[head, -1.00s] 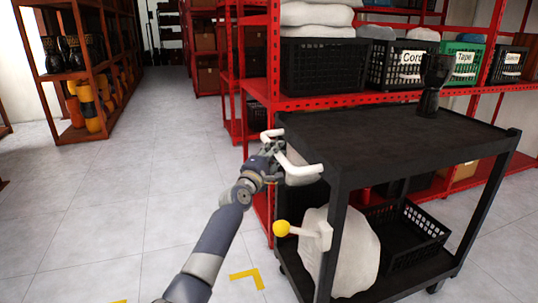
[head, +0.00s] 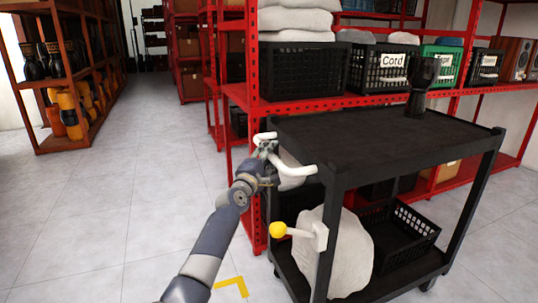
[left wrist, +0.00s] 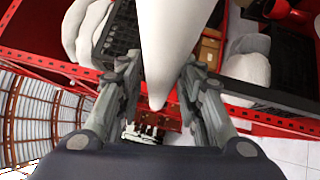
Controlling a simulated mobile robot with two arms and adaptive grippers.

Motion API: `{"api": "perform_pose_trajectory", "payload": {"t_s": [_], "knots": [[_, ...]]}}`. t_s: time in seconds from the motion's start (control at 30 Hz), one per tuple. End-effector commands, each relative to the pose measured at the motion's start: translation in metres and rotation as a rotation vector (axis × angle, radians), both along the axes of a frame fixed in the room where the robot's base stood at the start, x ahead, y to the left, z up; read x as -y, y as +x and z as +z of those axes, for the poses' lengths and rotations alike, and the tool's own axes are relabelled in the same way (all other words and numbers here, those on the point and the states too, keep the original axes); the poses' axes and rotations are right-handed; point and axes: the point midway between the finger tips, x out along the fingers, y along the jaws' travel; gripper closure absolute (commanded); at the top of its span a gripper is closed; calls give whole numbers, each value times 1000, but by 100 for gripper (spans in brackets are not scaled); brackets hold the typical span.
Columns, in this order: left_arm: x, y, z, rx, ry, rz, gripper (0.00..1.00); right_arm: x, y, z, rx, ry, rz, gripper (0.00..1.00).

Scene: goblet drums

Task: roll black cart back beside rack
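The black cart (head: 390,138) stands at the right in the head view, close in front of the red rack (head: 330,107). A dark goblet drum (head: 421,88) stands upright on its top shelf. The cart has a white handle (head: 297,172) at its near left end. My left gripper (head: 266,150) is at this handle. My right gripper is not in view.
The cart's lower shelf holds a pale sack (head: 350,255) and a black crate (head: 405,238). A yellow-knobbed lever (head: 279,230) sticks out at the near end. Labelled bins (head: 385,70) fill the rack. A yellow floor mark (head: 236,283) lies nearby. Clear floor (head: 130,190) extends left towards a brown drum shelf (head: 85,85).

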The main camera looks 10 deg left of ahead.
Motion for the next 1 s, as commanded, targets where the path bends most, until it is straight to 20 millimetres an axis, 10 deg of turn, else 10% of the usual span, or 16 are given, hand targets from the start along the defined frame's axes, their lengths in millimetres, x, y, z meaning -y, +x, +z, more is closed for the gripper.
{"api": "perform_pose_trajectory", "payload": {"t_s": [0.47, 1.0], "knots": [[1, -6, -1, 1, -3, -4, 60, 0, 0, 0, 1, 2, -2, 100], [-12, -69, -11, 0, -2, 0, 60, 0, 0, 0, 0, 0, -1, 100]]}}
